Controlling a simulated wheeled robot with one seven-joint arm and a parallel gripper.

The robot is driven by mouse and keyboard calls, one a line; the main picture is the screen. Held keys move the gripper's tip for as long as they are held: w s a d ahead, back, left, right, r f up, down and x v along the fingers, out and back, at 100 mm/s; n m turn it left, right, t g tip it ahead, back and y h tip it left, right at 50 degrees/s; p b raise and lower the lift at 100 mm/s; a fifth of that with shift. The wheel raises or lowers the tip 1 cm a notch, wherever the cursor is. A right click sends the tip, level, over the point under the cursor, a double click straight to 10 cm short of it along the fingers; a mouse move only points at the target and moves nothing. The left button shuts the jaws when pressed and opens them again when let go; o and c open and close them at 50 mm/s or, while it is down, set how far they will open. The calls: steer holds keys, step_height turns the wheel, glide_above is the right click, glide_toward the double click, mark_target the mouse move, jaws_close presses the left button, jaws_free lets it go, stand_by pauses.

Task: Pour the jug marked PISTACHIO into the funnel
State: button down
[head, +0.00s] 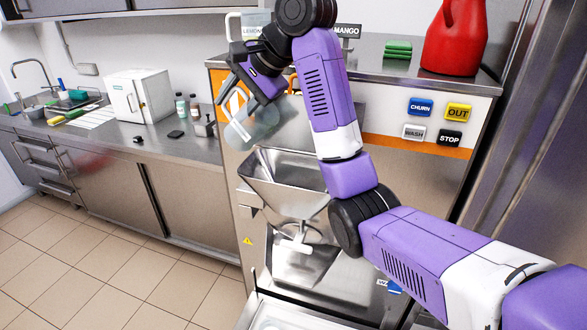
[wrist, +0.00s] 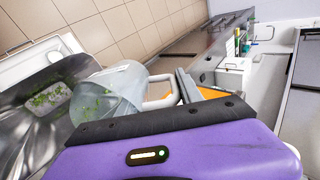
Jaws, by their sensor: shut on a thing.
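My gripper (head: 246,94) is shut on the handle of a clear jug (head: 252,127) and holds it above the steel funnel (head: 283,182) of the machine. In the wrist view the jug (wrist: 118,86) is tipped over on its side, its mouth toward the funnel (wrist: 28,125), with its white handle at the fingers. A green tint and a few green bits show inside the jug. Green bits also lie in the funnel. No PISTACHIO marking is readable on the jug from here.
A counter with a white box (head: 138,95) and small bottles runs left; the tiled floor is clear.

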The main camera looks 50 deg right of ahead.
steer(key=shift+w+a+f+g+h, duration=0.2)
steer(key=shift+w+f+g, duration=0.25)
steer(key=shift+w+g, duration=0.65)
steer(key=shift+w+a+f+g+h, duration=0.15)
steer(key=shift+w+f+g+h, duration=0.35)
steer(key=shift+g, duration=0.85)
steer(key=shift+w+a+f+g, duration=0.15)
steer(key=shift+w+f+g, duration=0.2)
steer(key=shift+w+g, duration=0.8)
